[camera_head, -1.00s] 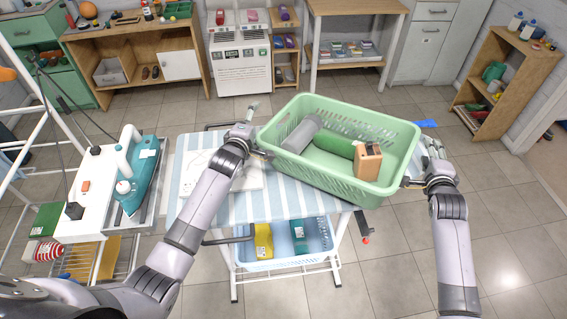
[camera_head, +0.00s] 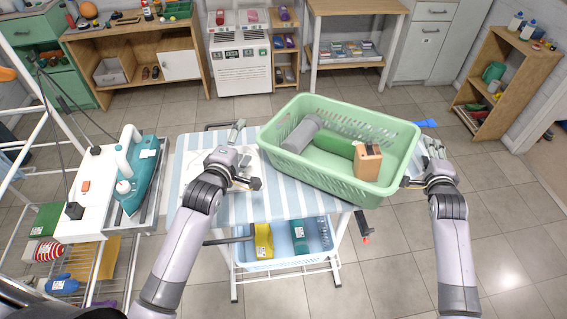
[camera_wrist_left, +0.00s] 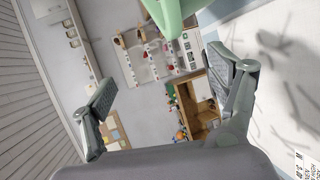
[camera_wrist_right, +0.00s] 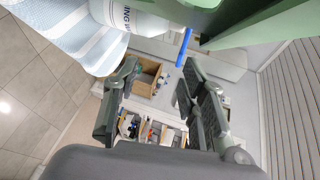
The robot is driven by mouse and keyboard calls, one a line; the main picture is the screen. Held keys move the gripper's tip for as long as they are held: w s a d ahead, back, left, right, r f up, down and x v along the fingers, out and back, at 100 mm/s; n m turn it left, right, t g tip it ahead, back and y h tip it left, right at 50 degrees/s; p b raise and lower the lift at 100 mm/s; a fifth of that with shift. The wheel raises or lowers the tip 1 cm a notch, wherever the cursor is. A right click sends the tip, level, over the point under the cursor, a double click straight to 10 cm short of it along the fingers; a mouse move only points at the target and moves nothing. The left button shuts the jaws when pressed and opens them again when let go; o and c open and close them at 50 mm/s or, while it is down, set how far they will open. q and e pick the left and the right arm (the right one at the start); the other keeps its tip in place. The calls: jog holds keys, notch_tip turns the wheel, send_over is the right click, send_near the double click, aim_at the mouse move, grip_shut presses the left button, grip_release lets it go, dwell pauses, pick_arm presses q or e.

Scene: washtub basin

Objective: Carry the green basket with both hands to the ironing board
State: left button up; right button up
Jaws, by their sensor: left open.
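The green basket (camera_head: 310,176) sits on the right part of the ironing board (camera_head: 215,212), which has a blue-and-white striped cover. It holds a grey roll (camera_head: 302,134), a green roll (camera_head: 334,144) and a wooden block (camera_head: 368,162). My left gripper (camera_head: 246,157) is open and empty, left of the basket and apart from it, above the board. The basket's edge shows at the top of the left wrist view (camera_wrist_left: 172,14). My right gripper (camera_head: 421,165) is close by the basket's right end. Its fingers are apart with nothing between them in the right wrist view (camera_wrist_right: 160,90).
A teal iron (camera_head: 143,172) stands on the white left end. A light-blue basket (camera_head: 280,262) with several packages sits on the shelf below. A white drying rack (camera_head: 105,275) stands at the lower left. Open tiled floor (camera_head: 480,230) lies to the right.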

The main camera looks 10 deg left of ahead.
jog(key=shift+r, duration=0.1)
jog(key=o, duration=0.8)
jog(key=v, duration=1.2)
dwell(0.5)
